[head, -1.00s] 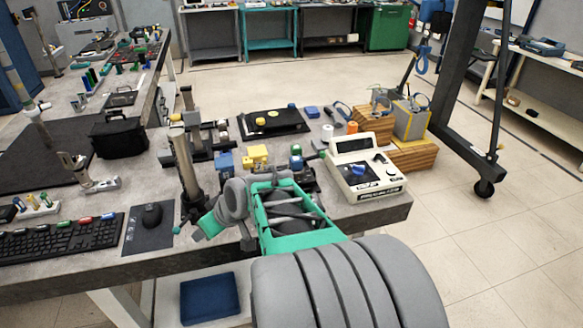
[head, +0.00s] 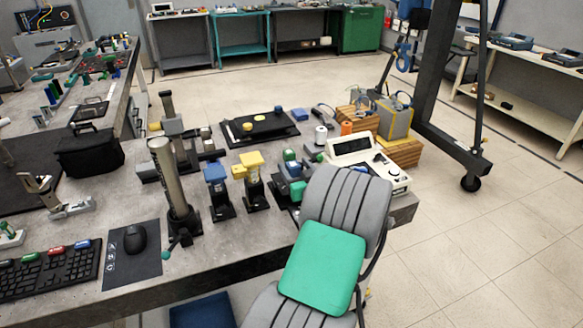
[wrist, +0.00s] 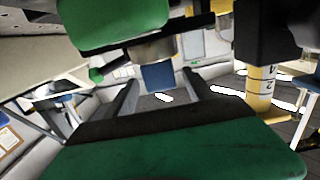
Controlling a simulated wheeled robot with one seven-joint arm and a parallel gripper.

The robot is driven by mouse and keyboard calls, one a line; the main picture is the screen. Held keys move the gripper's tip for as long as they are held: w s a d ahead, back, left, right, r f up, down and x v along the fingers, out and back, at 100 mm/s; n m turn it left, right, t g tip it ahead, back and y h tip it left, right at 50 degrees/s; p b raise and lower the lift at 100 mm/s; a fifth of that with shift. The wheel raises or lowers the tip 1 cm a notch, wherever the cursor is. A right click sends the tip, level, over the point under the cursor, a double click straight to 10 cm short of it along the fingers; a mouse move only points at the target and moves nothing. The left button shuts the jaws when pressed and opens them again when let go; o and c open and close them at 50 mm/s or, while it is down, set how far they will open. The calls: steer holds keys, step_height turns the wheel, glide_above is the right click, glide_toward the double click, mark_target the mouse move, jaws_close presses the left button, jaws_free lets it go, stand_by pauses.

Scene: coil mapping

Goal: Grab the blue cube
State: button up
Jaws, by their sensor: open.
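In the wrist view, a small blue square face, probably the blue cube (wrist: 158,77), shows ahead between the two dark fingers of my gripper (wrist: 161,93). The fingers are apart, and I cannot tell whether either touches it. In the head view, a blue block (head: 215,172) sits on a black stand left of a similar yellow one, and a small blue piece (head: 297,190) shows beside my grey and green arm. I cannot tell which of these the wrist camera sees. My gripper is hidden behind my arm in the head view.
A yellow block (head: 252,160) stands on a black stand, with a tall grey post (head: 175,190) to the left. A white console (head: 365,155) is close by on the right. In the wrist view, a green piece (wrist: 125,20) hangs above and a yellow marked post (wrist: 260,90) stands right.

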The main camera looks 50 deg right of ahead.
steer(key=shift+w+d, duration=0.25)
steer(key=shift+w, duration=0.35)
steer(key=shift+c, duration=0.3)
jaws_close()
